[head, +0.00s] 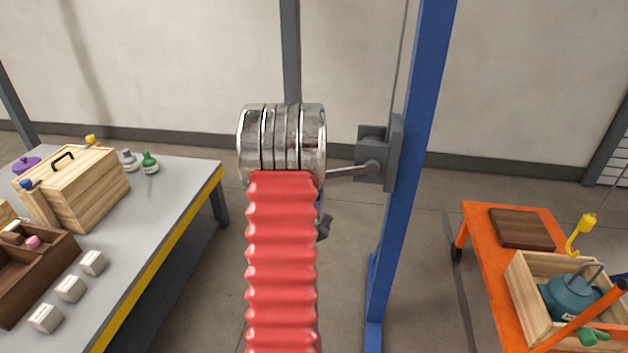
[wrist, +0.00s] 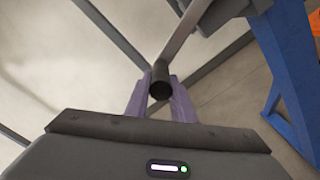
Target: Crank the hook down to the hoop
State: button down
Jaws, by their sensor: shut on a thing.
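The grey winch (head: 372,155) is fixed to the blue post (head: 415,130). Its metal crank arm (head: 345,170) points left and runs behind my wrist in the head view. In the wrist view the crank's dark round grip (wrist: 160,82) sits between the two purple fingers of my gripper (wrist: 158,92), which is shut on it. The head view hides my gripper behind my arm. The yellow hook (head: 581,232) hangs at the right on a thin line. Below and right of it is the grey hoop (head: 590,268) on top of a teal pump (head: 572,298); hook and hoop look apart.
The pump sits in a wooden crate (head: 530,300) on an orange cart (head: 483,250), beside a dark board (head: 522,229). A grey bench (head: 150,235) at the left carries a wooden box (head: 85,185), bottles and blocks. Floor is clear between post and cart.

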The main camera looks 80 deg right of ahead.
jog(key=s+f, duration=0.2)
jog(key=f, duration=0.1)
jog(key=shift+s+d, duration=0.1)
jog(key=shift+d, duration=0.05)
dwell(0.4)
jog(key=c, duration=1.5)
grip_release()
jog(key=shift+c, duration=0.2)
jog(key=a, duration=0.7)
jog(key=shift+s+a, duration=0.25)
jog(key=shift+a, duration=0.05)
